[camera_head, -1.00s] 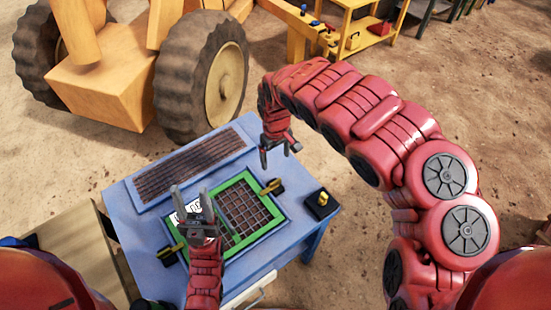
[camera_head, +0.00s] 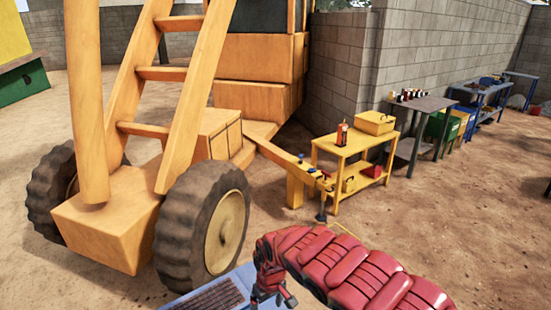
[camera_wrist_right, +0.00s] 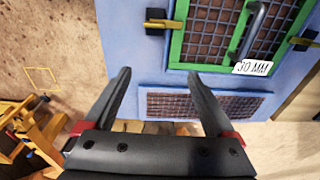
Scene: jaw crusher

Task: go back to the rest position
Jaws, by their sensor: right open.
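My right gripper (camera_head: 273,298) hangs at the bottom of the head view, over the far edge of the blue table (camera_head: 248,272). In the right wrist view my right gripper (camera_wrist_right: 158,75) is open, with nothing between its fingers. Beyond it in that view are the blue table (camera_wrist_right: 130,62) and a green-framed mesh screen (camera_wrist_right: 178,48) with a dark handle (camera_wrist_right: 254,30) and a "30 MM" label (camera_wrist_right: 253,68). My left gripper is in neither current view.
A yellow machine with a big wheel (camera_head: 203,228) stands behind the table. A yellow workbench (camera_head: 352,150) and a grey table (camera_head: 423,105) stand farther back at right, by a block wall (camera_head: 420,45). Open dirt ground lies at right.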

